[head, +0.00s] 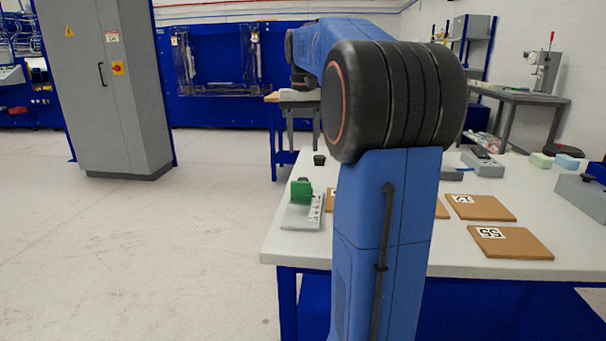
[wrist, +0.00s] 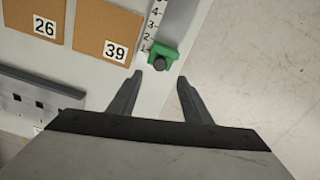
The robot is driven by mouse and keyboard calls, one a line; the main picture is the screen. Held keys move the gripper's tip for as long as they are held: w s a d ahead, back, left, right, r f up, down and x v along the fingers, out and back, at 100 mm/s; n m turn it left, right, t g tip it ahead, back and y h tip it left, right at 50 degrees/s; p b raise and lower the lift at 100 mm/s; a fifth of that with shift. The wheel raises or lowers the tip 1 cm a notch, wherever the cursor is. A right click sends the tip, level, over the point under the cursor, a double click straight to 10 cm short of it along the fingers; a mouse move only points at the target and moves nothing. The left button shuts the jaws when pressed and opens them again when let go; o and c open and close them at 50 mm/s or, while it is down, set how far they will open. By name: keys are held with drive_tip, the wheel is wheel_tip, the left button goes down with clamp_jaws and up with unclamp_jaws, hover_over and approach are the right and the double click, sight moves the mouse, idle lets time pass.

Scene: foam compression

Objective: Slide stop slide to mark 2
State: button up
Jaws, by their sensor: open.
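The green stop slide (wrist: 164,50) with a dark round knob sits on a pale rail with a printed scale (wrist: 155,20) in the wrist view. Its edge is beside mark 1; marks 2, 3 and 4 run away from it toward the top of the picture. In the head view the green stop slide (head: 301,190) stands on its grey-white base (head: 298,216) at the table's left edge. My gripper (wrist: 160,79) is open and empty. Its fingertips are just short of the slide in the picture, one to each side; the height between them cannot be told. The head view does not clearly show my gripper.
Brown boards numbered 26 (wrist: 30,12) and 39 (wrist: 95,22) lie left of the scale. A grey slotted fixture (wrist: 25,105) is at lower left. In the head view, more numbered boards (head: 510,243) lie on the white table (head: 290,250). Floor (wrist: 265,60) is right of the rail.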

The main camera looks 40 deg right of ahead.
sight(303, 179)
wheel_tip(303, 179, down, 10)
idle(0.5)
